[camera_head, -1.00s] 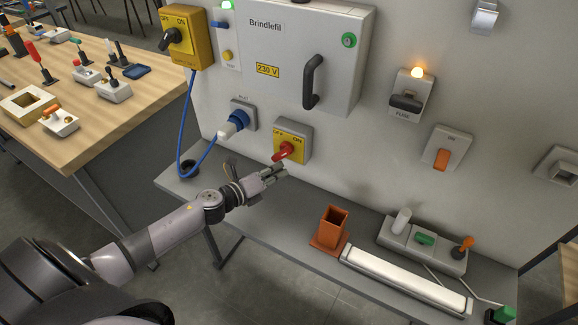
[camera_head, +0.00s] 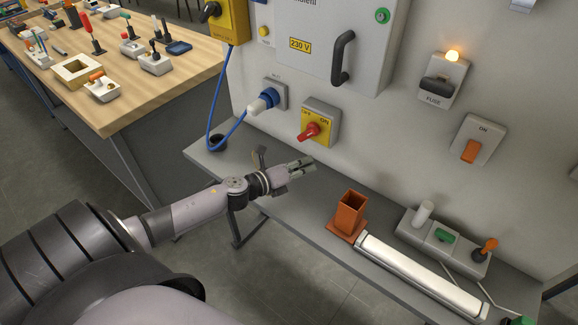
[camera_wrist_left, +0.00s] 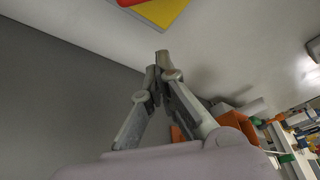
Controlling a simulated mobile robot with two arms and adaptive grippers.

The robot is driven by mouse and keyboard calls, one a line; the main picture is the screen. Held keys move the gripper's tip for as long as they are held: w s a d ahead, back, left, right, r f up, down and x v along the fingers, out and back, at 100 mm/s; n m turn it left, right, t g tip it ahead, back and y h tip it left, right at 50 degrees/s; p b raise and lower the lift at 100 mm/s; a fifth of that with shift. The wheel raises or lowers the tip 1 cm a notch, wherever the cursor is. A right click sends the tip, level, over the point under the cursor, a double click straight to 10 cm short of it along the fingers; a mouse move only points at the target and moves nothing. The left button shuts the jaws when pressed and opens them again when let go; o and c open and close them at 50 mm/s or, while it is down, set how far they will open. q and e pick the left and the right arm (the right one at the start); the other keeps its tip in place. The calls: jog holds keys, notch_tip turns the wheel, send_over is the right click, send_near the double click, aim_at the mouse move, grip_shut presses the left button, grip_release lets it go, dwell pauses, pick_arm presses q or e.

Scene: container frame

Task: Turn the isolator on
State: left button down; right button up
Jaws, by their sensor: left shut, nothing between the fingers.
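A yellow switch box (camera_head: 320,123) marked OFF and ON sits on the grey wall panel. Its red rotary handle (camera_head: 309,132) points down and left. The box also shows at the top of the left wrist view (camera_wrist_left: 163,10), with a bit of red at the edge. A second yellow box (camera_head: 229,20) with a black handle (camera_head: 210,11) is at the top left, partly cut off. My left gripper (camera_head: 309,164) is shut and empty, just below the red handle and apart from it. Its closed fingertips (camera_wrist_left: 162,64) show in the left wrist view. My right gripper is out of view.
A blue plug (camera_head: 265,101) with a blue cable is left of the box. Below are a grey shelf (camera_head: 320,222), an orange square holder (camera_head: 349,213) and a white bar (camera_head: 420,275). A fuse unit (camera_head: 440,83) and orange-lever switch (camera_head: 478,140) are at right.

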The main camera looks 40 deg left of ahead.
pick_arm(q)
jog(key=a+b+v, duration=0.1)
jog(key=v, duration=0.6)
jog(key=shift+f, duration=0.15)
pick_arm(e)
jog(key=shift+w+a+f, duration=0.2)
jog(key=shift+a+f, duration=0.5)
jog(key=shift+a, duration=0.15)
pick_arm(q)
jog(key=shift+s, duration=0.1)
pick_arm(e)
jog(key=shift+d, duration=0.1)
pick_arm(q)
jog(key=shift+n, duration=0.3)
